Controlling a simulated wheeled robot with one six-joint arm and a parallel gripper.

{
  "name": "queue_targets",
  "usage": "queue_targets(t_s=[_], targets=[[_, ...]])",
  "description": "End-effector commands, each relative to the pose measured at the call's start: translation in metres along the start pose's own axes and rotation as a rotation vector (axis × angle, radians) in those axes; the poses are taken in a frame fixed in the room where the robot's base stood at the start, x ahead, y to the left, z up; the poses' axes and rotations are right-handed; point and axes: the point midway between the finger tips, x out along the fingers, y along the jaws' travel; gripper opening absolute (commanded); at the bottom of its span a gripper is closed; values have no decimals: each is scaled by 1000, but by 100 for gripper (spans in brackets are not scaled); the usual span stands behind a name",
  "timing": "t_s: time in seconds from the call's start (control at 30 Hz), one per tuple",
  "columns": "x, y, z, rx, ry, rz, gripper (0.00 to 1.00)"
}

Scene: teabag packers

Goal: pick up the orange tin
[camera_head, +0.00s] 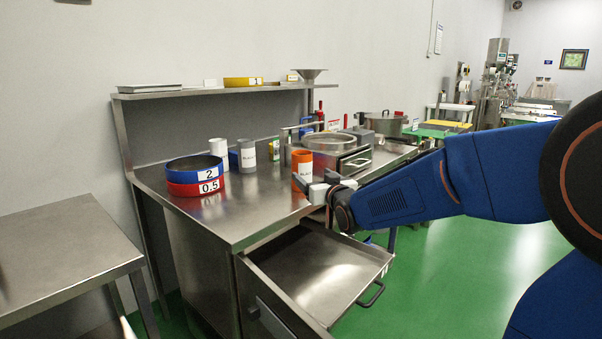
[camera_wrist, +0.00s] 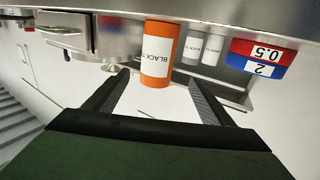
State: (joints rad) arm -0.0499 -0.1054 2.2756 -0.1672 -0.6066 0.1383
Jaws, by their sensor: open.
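The orange tin (camera_head: 301,164) stands upright on the metal bench near its front edge, with a white label on its side. In the wrist view, which shows the scene upside down, the orange tin (camera_wrist: 157,62) sits between and just beyond the two fingertips. Its label reads "BLACK" and the rest is cut off. My gripper (camera_head: 318,187) is beside the tin's front right in the head view, partly over its lower side. In the wrist view my gripper (camera_wrist: 158,82) is open, its fingers apart, and nothing is held. I cannot tell whether a finger touches the tin.
The metal bench (camera_head: 225,215) has an open drawer (camera_head: 325,275) below my gripper. Stacked blue and red rings (camera_head: 197,176), a grey tin (camera_head: 246,154) and a white tin (camera_head: 219,152) stand left of the orange tin. A metal machine (camera_head: 345,160) stands close behind it.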

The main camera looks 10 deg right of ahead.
Motion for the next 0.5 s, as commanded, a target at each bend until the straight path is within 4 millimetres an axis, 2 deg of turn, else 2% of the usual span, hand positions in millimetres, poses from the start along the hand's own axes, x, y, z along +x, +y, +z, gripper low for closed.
queue_targets(t_s=[0.3, 0.5], targets=[[50, 0, 1, 0, -1, 0, 76], [68, 0, 0, 0, -1, 0, 76]])
